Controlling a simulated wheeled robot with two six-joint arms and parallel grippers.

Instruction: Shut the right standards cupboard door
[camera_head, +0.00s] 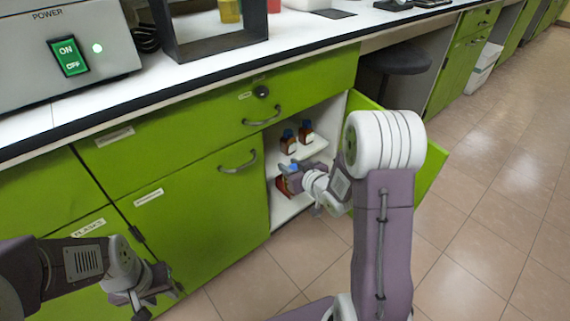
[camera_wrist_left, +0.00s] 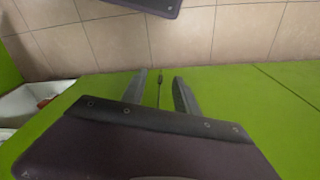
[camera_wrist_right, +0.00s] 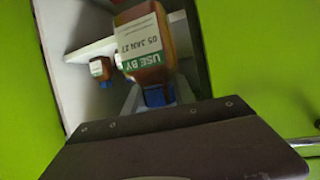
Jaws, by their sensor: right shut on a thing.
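The right cupboard door (camera_head: 431,178) is green and stands swung open, partly hidden behind my right arm. The cupboard's white interior (camera_head: 289,208) shows to its left. My right gripper (camera_head: 291,169) is at the cupboard opening, shut on a brown bottle with a blue cap. In the right wrist view the bottle (camera_wrist_right: 145,45) carries a green and white "USE BY 05 JAN 27" label, and its blue cap (camera_wrist_right: 157,95) is at the gripper. My left gripper (camera_head: 143,298) is open and empty in front of the closed left doors; its fingers are apart in the left wrist view (camera_wrist_left: 160,84).
Two brown bottles (camera_head: 288,141) (camera_head: 305,132) stand on the upper shelf (camera_head: 306,149). The closed neighbouring door (camera_head: 200,205) has a curved handle (camera_head: 238,161). A dark stool (camera_head: 396,60) stands behind the open door. The floor at right is clear.

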